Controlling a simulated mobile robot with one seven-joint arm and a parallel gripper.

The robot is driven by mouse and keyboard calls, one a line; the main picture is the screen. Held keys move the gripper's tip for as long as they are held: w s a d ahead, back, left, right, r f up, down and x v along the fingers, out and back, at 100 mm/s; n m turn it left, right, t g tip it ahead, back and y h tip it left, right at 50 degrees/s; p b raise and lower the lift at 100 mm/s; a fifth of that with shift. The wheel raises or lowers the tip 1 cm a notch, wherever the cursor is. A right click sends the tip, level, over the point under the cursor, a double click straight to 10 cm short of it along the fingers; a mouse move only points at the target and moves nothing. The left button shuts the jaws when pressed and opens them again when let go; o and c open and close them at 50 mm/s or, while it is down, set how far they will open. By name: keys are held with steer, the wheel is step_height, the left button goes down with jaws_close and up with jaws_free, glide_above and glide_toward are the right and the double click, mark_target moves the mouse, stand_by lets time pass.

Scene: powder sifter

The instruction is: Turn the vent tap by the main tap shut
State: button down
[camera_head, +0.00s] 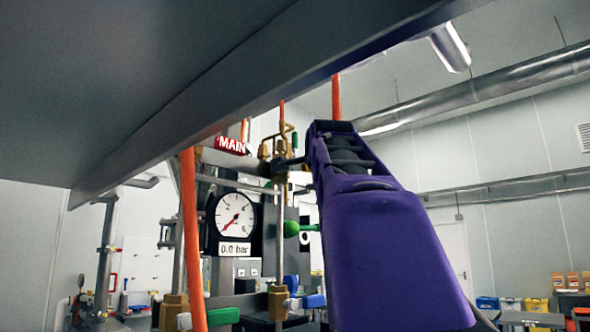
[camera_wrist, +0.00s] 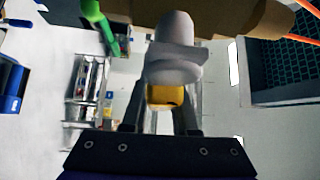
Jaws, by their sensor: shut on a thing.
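The red MAIN sign (camera_head: 231,144) hangs on the pipework left of my arm. Brass fittings (camera_head: 267,148) stand just right of it, and my gripper (camera_head: 286,164) reaches in among them from the right. In the wrist view my gripper (camera_wrist: 159,112) is shut on a small yellow handle (camera_wrist: 165,95). The handle sits at the end of a pale grey stem (camera_wrist: 175,45) that comes from a brass body (camera_wrist: 225,15). This looks like the vent tap. How far it is turned I cannot tell. A green lever (camera_wrist: 93,12) shows at upper left, apart from my fingers.
A gauge (camera_head: 234,214) with a 0.0 bar readout stands below the sign. Lower taps have green (camera_head: 222,316) and blue (camera_head: 290,282) handles. An orange hose (camera_head: 190,230) runs down at left. A large grey panel (camera_head: 150,80) hangs overhead.

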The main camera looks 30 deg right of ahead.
steer(key=shift+f+m+g, duration=0.4)
steer(key=shift+f+m, duration=0.1)
steer(key=shift+f, duration=0.15)
steer(key=shift+y, duration=0.3)
steer(key=c, duration=0.7)
jaws_free()
